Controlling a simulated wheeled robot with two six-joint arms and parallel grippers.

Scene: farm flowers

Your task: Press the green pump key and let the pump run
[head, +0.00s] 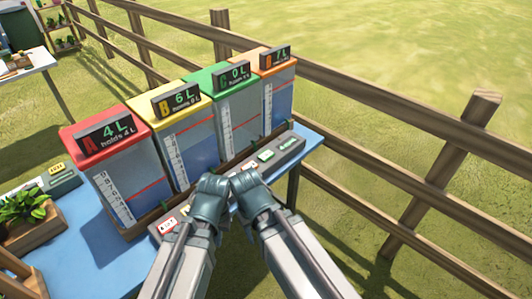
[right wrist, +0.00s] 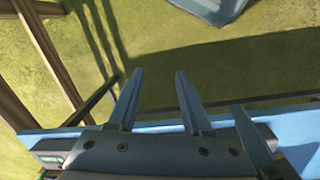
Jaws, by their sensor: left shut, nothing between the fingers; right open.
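A grey control strip (head: 281,152) runs along the table edge in front of the tanks. It carries a green key (head: 265,156) and another green-marked piece (head: 288,143) to its right; I cannot read their labels. My left gripper (head: 212,187) is shut and empty over the strip's middle, left of the green key. My right gripper (head: 246,181) is beside it, nearer the green key; its fingers (right wrist: 156,98) are apart and empty in the right wrist view. Both hands hide the middle of the strip. I cannot tell whether either touches a key.
Four tanks stand behind the strip: red (head: 126,175) reading 4 L, yellow (head: 184,135) 6 L, green (head: 238,104) 0 L, and orange (head: 277,84). A planter (head: 35,235) is on the blue table (head: 85,250) at left. A wooden fence (head: 410,125) runs behind.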

